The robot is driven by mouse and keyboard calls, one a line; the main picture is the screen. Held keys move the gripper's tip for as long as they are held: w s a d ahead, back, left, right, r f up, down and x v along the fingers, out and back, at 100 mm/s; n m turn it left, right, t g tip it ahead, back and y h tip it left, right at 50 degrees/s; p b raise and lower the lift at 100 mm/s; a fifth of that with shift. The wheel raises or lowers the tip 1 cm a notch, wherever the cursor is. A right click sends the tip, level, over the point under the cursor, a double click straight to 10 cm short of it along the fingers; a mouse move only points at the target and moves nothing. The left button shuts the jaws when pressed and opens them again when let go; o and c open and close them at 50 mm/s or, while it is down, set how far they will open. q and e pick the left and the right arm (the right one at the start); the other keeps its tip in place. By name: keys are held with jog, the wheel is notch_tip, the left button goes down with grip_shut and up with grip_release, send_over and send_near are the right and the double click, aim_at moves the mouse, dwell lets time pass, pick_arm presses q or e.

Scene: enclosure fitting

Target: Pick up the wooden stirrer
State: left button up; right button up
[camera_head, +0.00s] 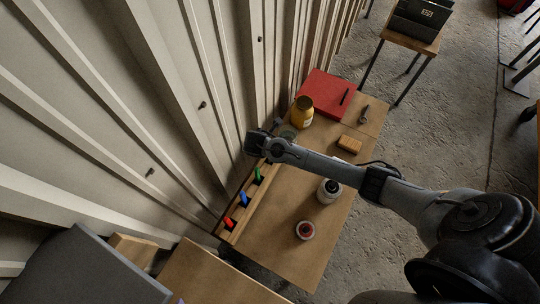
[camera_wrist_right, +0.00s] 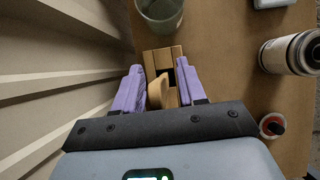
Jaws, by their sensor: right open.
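A light wooden piece with a rounded end, which looks like the wooden stirrer (camera_wrist_right: 155,93), stands up from a wooden rack (camera_wrist_right: 163,56) in the right wrist view. My right gripper (camera_wrist_right: 159,78) has its two purple fingers apart, one on each side of the stirrer. I cannot tell whether either finger touches it. In the head view my right gripper (camera_head: 262,144) is over the far part of the rack (camera_head: 243,207) by the wall, and the stirrer is hidden there. My left gripper is not in view.
A glass jar (camera_wrist_right: 160,14) stands just beyond the rack. The rack also holds green (camera_head: 258,174), blue (camera_head: 243,198) and red (camera_head: 229,223) items. The ribbed wall is close.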

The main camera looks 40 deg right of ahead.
jog(key=shift+w+d+f, duration=0.1)
jog(key=shift+d+f, duration=0.05)
jog(key=shift+f, duration=0.05)
jog(key=shift+c, duration=0.4)
grip_shut()
jog(key=shift+r, duration=0.15)
